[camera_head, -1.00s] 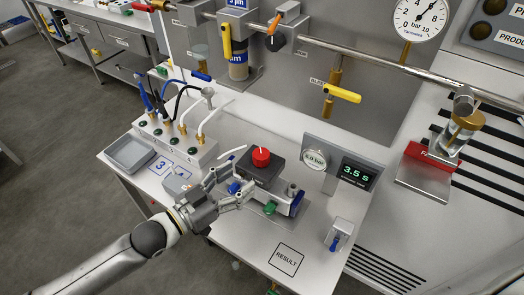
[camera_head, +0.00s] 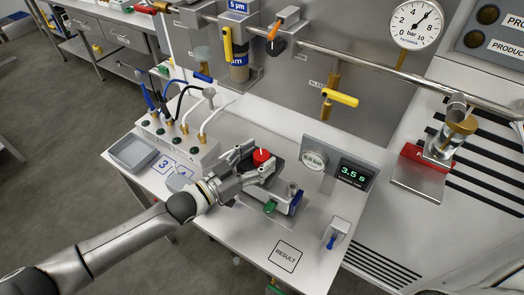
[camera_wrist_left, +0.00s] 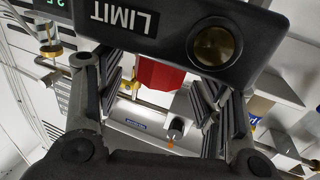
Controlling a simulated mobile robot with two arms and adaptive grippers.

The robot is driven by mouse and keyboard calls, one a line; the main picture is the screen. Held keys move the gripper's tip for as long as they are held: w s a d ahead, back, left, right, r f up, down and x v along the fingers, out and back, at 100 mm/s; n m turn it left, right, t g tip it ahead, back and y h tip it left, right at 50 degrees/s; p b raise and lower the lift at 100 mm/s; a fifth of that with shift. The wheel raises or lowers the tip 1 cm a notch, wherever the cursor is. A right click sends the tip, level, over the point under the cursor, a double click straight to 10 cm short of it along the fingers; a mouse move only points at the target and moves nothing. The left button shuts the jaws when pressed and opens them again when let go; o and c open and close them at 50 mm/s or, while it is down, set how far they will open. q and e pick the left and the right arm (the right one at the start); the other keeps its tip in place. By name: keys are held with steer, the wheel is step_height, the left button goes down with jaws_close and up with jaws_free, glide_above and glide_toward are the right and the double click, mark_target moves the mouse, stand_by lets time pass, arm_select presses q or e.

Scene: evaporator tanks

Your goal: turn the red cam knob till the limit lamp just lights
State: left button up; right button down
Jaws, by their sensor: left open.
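The red cam knob (camera_head: 261,156) stands on a dark block on the bench fixture. My left gripper (camera_head: 254,163) is at the knob from the left, partly covering the block. In the left wrist view the red knob (camera_wrist_left: 160,73) shows between the two open fingers, with light gaps beside it; I cannot tell whether either pad touches it. The limit lamp (camera_wrist_left: 214,45) is a round amber-brown lens beside the LIMIT label in the left wrist view, and it looks dark. My right gripper is in neither view.
A green-digit display (camera_head: 353,174) reading 3.5 s stands right of the fixture. A grey tray (camera_head: 133,152) and a box with hoses (camera_head: 178,142) lie left. A RESULT square (camera_head: 285,257) marks the clear bench front. A blue-lever part (camera_head: 336,235) stands at right.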

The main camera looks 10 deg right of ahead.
arm_select(q)
steer(key=shift+x, duration=0.85)
steer(key=c, duration=1)
steer(key=shift+s+d+r+p, duration=0.1)
steer(key=shift+s+p, duration=0.05)
steer(key=shift+p, duration=0.35)
steer(key=shift+c, duration=0.2)
steer(key=shift+r+n+t+y+p, duration=0.1)
steer(key=shift+n+t+y+p, duration=0.3)
steer(key=shift+n+t+p, duration=0.35)
steer(key=shift+n+t+y+p, duration=0.3)
steer(key=shift+t+y, duration=0.1)
steer(key=shift+t, duration=0.15)
